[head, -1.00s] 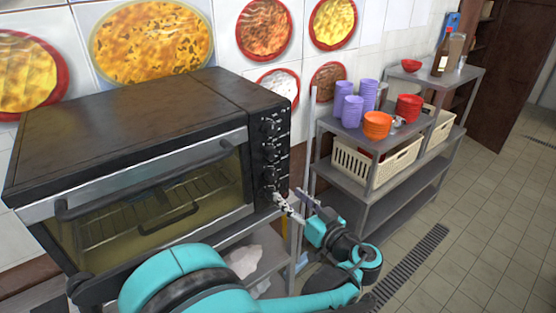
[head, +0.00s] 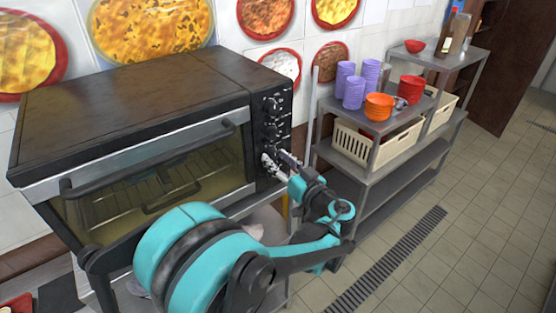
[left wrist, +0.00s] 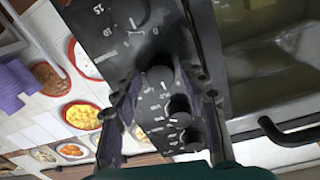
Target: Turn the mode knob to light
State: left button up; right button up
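The black oven (head: 140,90) has a column of round knobs on its right-hand front panel. An upper knob (head: 272,104) and one below it (head: 270,130) show in the head view; lower ones are partly hidden by my gripper. My left gripper (head: 279,160) is open at the lower panel. In the left wrist view its fingers (left wrist: 168,88) are spread, with a black knob (left wrist: 160,78) between the tips; I cannot tell whether they touch it. A larger numbered knob (left wrist: 132,12) and two smaller knobs (left wrist: 180,108) also show. Which is the mode knob is unclear. My right gripper is out of view.
The oven door handle (head: 150,160) sticks out left of the panel. A grey shelf rack (head: 380,150) with purple cups (head: 354,92), orange bowls (head: 379,106) and a cream basket (head: 350,145) stands to the right. The tiled floor at right is clear.

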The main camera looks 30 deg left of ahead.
pick_arm(q)
grip_shut()
jog(key=shift+m, duration=0.4)
jog(key=m, duration=0.3)
jog(key=shift+m+b, duration=0.35)
jog(key=shift+m, duration=0.05)
jog(key=m, duration=0.4)
jog(key=shift+m, duration=0.4)
jog(key=shift+o, duration=2.1)
grip_release()
